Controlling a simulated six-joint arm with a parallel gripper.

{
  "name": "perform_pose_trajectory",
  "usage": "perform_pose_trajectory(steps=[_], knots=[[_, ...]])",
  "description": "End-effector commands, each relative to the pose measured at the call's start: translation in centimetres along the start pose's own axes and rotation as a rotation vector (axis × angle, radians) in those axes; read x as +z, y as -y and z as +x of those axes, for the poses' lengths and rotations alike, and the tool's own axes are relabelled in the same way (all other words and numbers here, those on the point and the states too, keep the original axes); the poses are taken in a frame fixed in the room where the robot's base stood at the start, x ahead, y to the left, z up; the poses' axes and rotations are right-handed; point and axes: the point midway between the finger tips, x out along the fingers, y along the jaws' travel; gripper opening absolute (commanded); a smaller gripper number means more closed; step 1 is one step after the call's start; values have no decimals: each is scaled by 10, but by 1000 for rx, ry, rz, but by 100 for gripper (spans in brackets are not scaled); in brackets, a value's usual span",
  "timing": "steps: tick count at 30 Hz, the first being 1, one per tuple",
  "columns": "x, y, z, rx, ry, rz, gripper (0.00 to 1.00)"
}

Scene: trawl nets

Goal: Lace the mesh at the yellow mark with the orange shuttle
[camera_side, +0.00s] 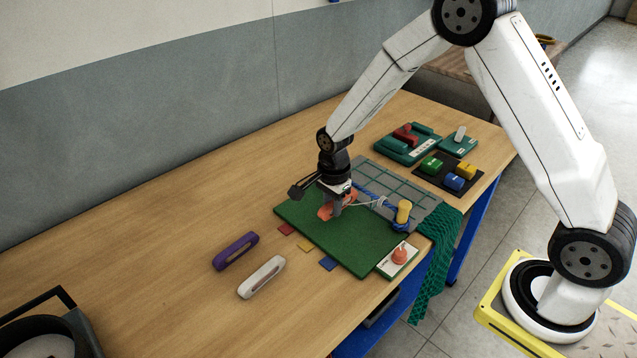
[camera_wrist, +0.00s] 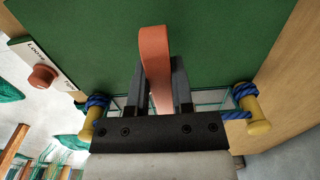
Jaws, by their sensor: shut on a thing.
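The orange shuttle (camera_side: 326,212) is held between the jaws of my gripper (camera_side: 335,207), low over the green mat (camera_side: 345,248). In the wrist view the shuttle (camera_wrist: 154,60) stands between the two grey fingers (camera_wrist: 156,80), its rounded end out past them. A pale twine runs from near the gripper toward a yellow peg (camera_side: 403,211) with blue rope around it. The netting (camera_side: 420,197) of green mesh lies at the mat's far side, partly hidden by my gripper. A yellow tab (camera_side: 305,244) lies at the mat's near edge; I see no yellow mark on the mesh.
A purple shuttle (camera_side: 235,251) and a white shuttle (camera_side: 261,277) lie on the bare wood to the left. Red (camera_side: 286,229) and blue (camera_side: 328,263) tabs edge the mat. A red knob (camera_side: 400,255) sits on a white plate. Coloured blocks (camera_side: 453,182) and teal trays (camera_side: 407,143) stand behind.

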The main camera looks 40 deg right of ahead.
Motion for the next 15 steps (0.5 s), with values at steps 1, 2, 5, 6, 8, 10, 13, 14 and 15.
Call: perform_pose_trajectory(steps=[1, 2, 5, 6, 8, 10, 13, 14, 15], knots=[[0, 0, 3, 1, 0, 0, 0], [0, 0, 5, 2, 0, 0, 0], [0, 0, 11, 1, 0, 0, 0], [0, 0, 13, 1, 0, 0, 0], [0, 0, 16, 1, 0, 0, 0], [0, 0, 20, 2, 0, 0, 0], [0, 0, 26, 1, 0, 0, 0], [0, 0, 28, 0, 0, 0, 0], [0, 0, 30, 1, 0, 0, 0]])
